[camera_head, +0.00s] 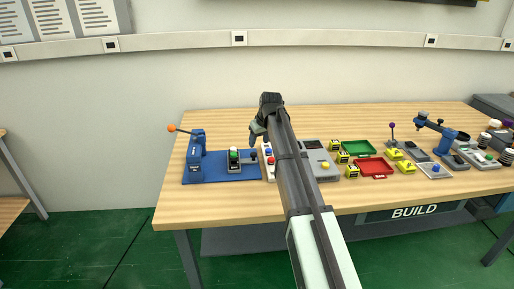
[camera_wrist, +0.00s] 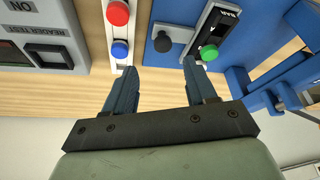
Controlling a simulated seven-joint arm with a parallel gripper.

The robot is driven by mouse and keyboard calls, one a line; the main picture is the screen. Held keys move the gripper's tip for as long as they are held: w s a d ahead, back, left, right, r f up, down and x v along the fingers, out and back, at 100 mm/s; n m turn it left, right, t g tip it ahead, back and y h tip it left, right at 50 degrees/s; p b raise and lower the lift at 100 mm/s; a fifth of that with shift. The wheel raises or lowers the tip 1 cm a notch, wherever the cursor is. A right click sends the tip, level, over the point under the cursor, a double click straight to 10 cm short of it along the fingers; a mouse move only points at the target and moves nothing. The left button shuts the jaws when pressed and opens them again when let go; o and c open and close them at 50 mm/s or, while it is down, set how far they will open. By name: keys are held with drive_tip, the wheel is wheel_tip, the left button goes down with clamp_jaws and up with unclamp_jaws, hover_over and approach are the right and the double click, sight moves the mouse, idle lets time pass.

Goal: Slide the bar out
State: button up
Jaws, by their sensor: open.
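My gripper (camera_wrist: 158,66) is open and empty in the wrist view, its two dark blue fingers wide apart. In the head view it (camera_head: 257,136) is above the table near the right end of the blue mat. A grey slider block with a green knob (camera_wrist: 208,52) lies past the right finger; its green knob also shows in the head view (camera_head: 234,155). A dark round knob (camera_wrist: 162,41) on a grey bar lies ahead, between the fingers in the picture. I cannot tell whether either finger touches anything.
A blue press (camera_head: 196,155) with an orange-tipped lever stands on the blue mat's left. A white strip with red (camera_wrist: 118,13) and blue (camera_wrist: 120,50) buttons lies beside the mat. A grey meter box (camera_head: 320,158), green tray (camera_head: 358,147) and red tray (camera_head: 375,168) are to the right.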

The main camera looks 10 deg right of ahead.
drive_tip(key=shift+v, duration=2.85)
